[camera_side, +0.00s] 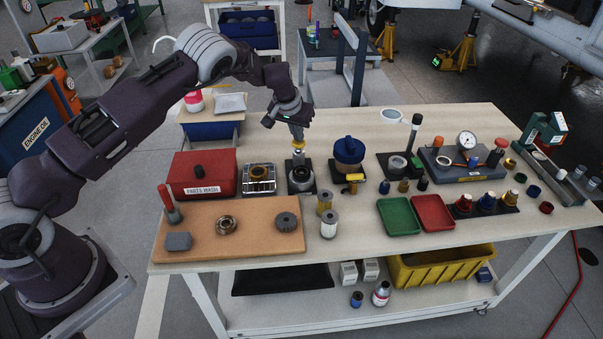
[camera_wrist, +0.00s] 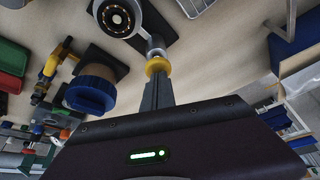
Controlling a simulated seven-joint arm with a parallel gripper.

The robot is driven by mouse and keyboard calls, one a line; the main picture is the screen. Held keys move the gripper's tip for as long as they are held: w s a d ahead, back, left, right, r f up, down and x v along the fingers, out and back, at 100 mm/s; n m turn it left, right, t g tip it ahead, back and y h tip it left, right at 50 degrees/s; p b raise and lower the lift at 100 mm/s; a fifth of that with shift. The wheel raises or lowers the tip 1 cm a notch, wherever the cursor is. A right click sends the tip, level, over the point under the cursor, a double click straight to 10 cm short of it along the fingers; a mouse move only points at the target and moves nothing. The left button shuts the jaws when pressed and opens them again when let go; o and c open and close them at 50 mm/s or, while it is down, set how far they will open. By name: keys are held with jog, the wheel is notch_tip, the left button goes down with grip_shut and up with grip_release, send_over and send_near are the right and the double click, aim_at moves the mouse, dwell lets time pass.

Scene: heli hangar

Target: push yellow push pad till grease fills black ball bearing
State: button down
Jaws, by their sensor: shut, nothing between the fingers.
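The yellow push pad (camera_side: 298,144) is a small disc on top of a metal stem, above a round fixture on a black base (camera_side: 301,188). My gripper (camera_side: 297,137) points down, shut and empty, with its tips right at the pad. In the wrist view the shut fingers (camera_wrist: 157,80) end at the yellow pad (camera_wrist: 158,65) and appear to touch it.
A blue-lidded pot (camera_side: 348,150) with a yellow valve stands just right of the fixture. A red parts-wash box (camera_side: 203,172) and a metal tray (camera_side: 259,179) stand to the left. Green (camera_side: 399,216) and red trays (camera_side: 433,212) lie front right.

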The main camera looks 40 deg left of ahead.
jog(key=shift+f, duration=0.85)
jog(key=shift+r, duration=1.1)
jog(key=s+d+r, duration=0.1)
jog(key=s+r, duration=0.2)
jog(key=r, duration=0.5)
jog(key=s+d+r+h, duration=0.1)
jog(key=s+r, duration=0.2)
jog(key=r, duration=0.4)
jog(key=s+d+r, duration=0.1)
jog(key=s+r, duration=0.2)
jog(key=r, duration=0.5)
jog(key=s+d+r+h, duration=0.1)
jog(key=s+d+r, duration=0.1)
jog(key=s+r, duration=0.35)
jog(key=s+d+r, duration=0.2)
jog(key=s+d, duration=0.1)
jog(key=s, duration=0.5)
jog(key=s+d+f+m, duration=0.1)
jog(key=s, duration=1.1)
jog(key=s+d+f+m+t, duration=0.1)
jog(key=s+m, duration=0.1)
jog(key=s, duration=1.1)
jog(key=shift+s+d+f+y, duration=0.2)
jog(key=shift+d+f+y, duration=0.05)
jog(key=shift+f+y, duration=0.15)
